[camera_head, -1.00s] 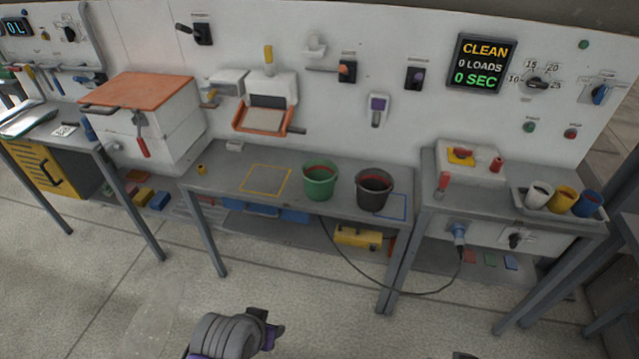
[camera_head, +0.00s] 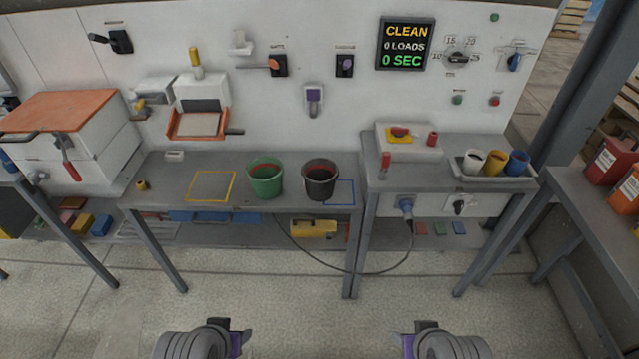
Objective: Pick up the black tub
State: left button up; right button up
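The black tub (camera_head: 320,183) stands upright on the grey middle table (camera_head: 150,200), just right of a green tub (camera_head: 265,181). Its inside shows dark with some red. It stands beside a blue outlined square (camera_head: 346,192) and partly covers it. My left gripper (camera_head: 243,338) and my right gripper (camera_head: 398,341) are at the bottom edge of the view, low in front of the table and well apart from the tub. Their fingers are small and partly cut off, so I cannot tell whether they are open.
A yellow outlined square (camera_head: 211,186) is bare. The right bench (camera_head: 440,185) holds a tray (camera_head: 497,177) with white, yellow and blue cups. A cable (camera_head: 335,271) hangs below the table front. A side table (camera_head: 590,215) with red containers stands right. Floor in front is clear.

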aim_at(321, 174)
jog(key=i+j, duration=0.1)
jog(key=i, duration=0.9)
